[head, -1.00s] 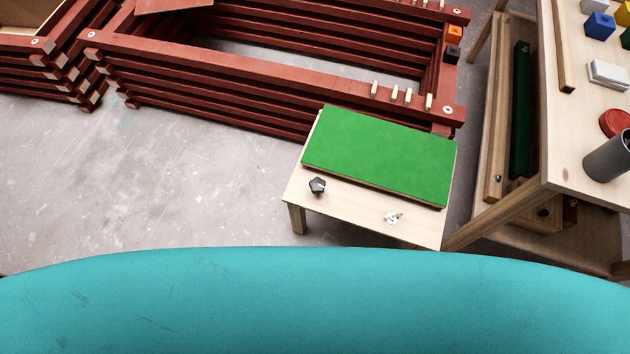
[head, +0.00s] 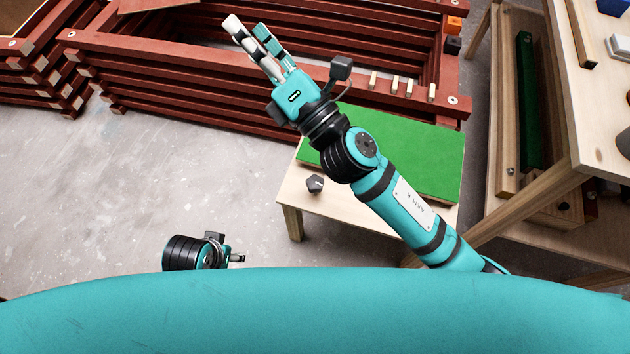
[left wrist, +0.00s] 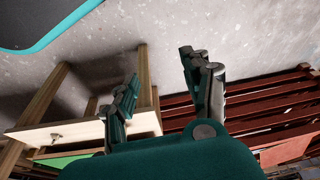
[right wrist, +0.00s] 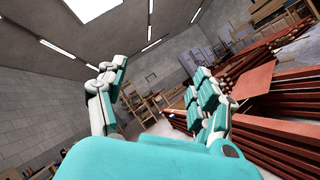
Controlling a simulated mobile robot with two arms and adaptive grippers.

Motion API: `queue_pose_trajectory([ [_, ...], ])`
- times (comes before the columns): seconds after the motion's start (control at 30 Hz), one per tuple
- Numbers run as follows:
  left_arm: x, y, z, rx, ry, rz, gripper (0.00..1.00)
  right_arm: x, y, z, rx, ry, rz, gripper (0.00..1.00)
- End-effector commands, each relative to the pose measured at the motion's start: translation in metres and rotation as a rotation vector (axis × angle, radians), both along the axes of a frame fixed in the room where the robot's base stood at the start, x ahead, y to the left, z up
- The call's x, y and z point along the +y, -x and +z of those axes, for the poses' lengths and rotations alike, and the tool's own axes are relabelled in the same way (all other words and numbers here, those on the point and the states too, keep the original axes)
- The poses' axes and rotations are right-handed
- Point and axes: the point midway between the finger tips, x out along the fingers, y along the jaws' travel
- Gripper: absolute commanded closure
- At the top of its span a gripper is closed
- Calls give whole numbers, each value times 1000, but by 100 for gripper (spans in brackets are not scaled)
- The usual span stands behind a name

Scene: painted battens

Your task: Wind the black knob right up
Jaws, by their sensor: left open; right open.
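The black knob (head: 315,184) sits on the bare wooden strip of a small low table (head: 292,205), at its left side in the head view. A green panel (head: 430,150) covers the back of that table. My right gripper (head: 247,27) is open and empty, raised beyond the knob, over the red battens. Its forearm crosses above the table. My left gripper is open and empty in the left wrist view (left wrist: 160,70).
Stacked red battens (head: 150,75) stand behind. A taller wooden workbench (head: 585,120) stands at the right. The floor at the left is clear.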

Motion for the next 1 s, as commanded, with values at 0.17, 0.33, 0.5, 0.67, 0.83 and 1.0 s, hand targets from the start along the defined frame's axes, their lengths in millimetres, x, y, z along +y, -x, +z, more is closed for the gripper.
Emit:
queue_pose_trajectory([
  [0.17, -1, 1, -35, 17, -1, -2, 51, 112, 99, -32, -935, 590, 317, 32],
  [0.33, -1, 4, -68, 30, -1, -4, 51, 98, 120, -173, -1776, 1092, 748, 32],
  [0.5, 0, 8, -93, 39, -3, -6, 51, -8, 50, -258, -2272, 1424, 1314, 32],
  [0.67, 0, 10, -103, 42, -2, -7, 51, -73, 5, -265, 2169, -1397, -1517, 32],
  [0.83, 0, 10, -104, 41, -2, -7, 51, -91, -5, -271, 2087, -1351, -1540, 32],
  [1.0, 0, 8, -98, 36, -2, -6, 51, -90, -3, -298, 2091, -1351, -1543, 32],
])
